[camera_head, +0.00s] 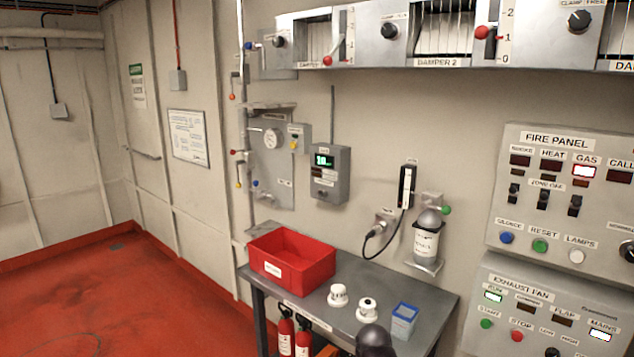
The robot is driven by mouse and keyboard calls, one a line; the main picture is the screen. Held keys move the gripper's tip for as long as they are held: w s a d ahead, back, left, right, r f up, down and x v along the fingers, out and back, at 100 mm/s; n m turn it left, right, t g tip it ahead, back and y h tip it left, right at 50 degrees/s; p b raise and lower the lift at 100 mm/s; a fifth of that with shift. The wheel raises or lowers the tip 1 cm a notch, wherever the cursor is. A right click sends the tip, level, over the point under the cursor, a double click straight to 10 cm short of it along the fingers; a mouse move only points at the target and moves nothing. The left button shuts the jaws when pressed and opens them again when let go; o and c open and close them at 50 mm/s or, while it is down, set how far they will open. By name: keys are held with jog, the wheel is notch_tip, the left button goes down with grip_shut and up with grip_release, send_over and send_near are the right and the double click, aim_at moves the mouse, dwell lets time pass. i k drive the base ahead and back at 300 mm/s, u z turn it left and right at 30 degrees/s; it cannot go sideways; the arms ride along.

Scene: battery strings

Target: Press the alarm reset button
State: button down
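The fire panel (568,137) is on the wall at the right. Its round green button labelled RESET (540,245) sits in the bottom row, between the blue SILENCE button (506,238) and the white LAMPS button (576,256). Nothing covers the green button. The GAS window (584,172) on the panel is lit, while the SMOKE, HEAT and CALL windows look dark. I cannot make out my gripper in this view.
The grey bench (418,292) carries a red bin (292,262), two white detectors (338,295) and a blue box (404,320). A dark rounded shape (374,342) at the bottom edge is unclear. The exhaust fan panel (545,308) is below the fire panel. Red floor at left is clear.

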aim_at(539, 246)
jog(key=z, duration=4.6)
jog(key=i, duration=0.05)
jog(key=u, duration=3.25)
